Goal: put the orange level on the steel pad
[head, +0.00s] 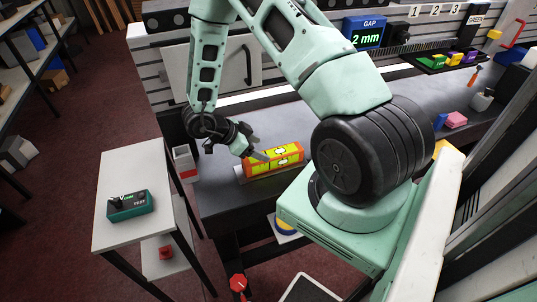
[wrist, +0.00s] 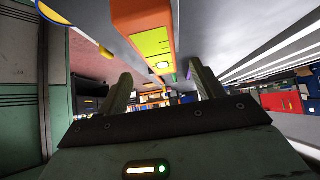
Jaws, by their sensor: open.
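The orange level (head: 286,153), with yellow-green panels on its face, lies on the dark bench at its front left part. My gripper (head: 257,147) is open beside the level's left end. In the wrist view the level (wrist: 143,32) is at the top, beyond the two spread fingers (wrist: 160,80), with nothing held between them.
A small red-and-white box (head: 185,163) is left of my gripper. A slatted panel rises behind.

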